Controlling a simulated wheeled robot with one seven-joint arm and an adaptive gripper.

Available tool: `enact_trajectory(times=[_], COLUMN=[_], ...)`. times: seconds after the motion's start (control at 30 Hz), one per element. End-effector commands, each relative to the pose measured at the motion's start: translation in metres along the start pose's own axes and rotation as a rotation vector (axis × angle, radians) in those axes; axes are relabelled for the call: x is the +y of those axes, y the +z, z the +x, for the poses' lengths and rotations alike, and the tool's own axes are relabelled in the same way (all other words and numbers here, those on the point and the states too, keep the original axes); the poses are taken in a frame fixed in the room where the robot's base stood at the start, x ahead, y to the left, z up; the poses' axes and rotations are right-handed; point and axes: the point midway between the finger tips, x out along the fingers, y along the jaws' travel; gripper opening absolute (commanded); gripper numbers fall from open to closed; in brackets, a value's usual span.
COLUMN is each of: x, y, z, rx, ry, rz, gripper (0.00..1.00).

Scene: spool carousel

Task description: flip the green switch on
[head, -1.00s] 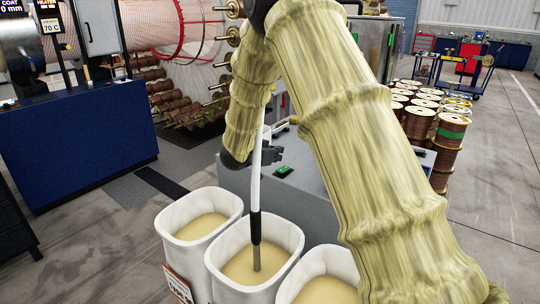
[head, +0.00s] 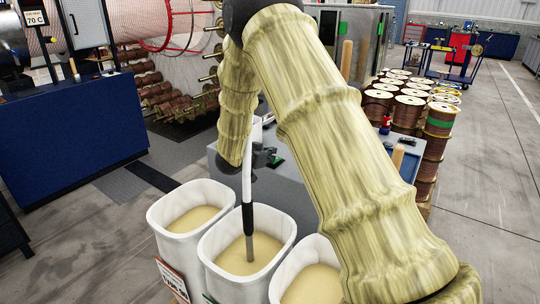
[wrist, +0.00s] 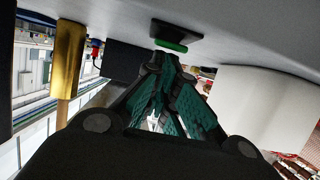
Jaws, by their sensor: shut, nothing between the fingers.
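The green switch (head: 277,161) is on the grey bench top in the head view, partly hidden behind my gripper. In the wrist view the green switch (wrist: 170,46) shows as a bright green rocker in a dark housing, at the top centre. My gripper (head: 268,157) is low over the bench beside the switch. In the wrist view my gripper (wrist: 165,66) has its teal-padded fingers drawn together, empty, with the tips just below the switch in the picture. I cannot tell whether they touch it.
White bins of pale granules (head: 240,252) stand in front of the bench, one with a pole in it. Copper wire spools (head: 410,112) stand behind at right. A wooden handle (head: 397,157) and a small red bottle (head: 386,124) are on the bench's right part.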

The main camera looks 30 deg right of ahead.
Motion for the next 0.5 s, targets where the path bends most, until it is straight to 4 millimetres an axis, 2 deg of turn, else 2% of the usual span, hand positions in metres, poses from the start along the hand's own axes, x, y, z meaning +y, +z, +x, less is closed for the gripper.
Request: enact_trajectory(times=[0.13,0.2,0.5], x=[0.000,0.000,0.000], y=[0.016,0.009,0.004], z=[0.001,0.000,-0.003], rx=[0.082,0.082,0.080], ry=[0.000,0.001,0.001], rz=[-0.008,-0.001,-0.002], gripper=[0.00,0.00,0.00])
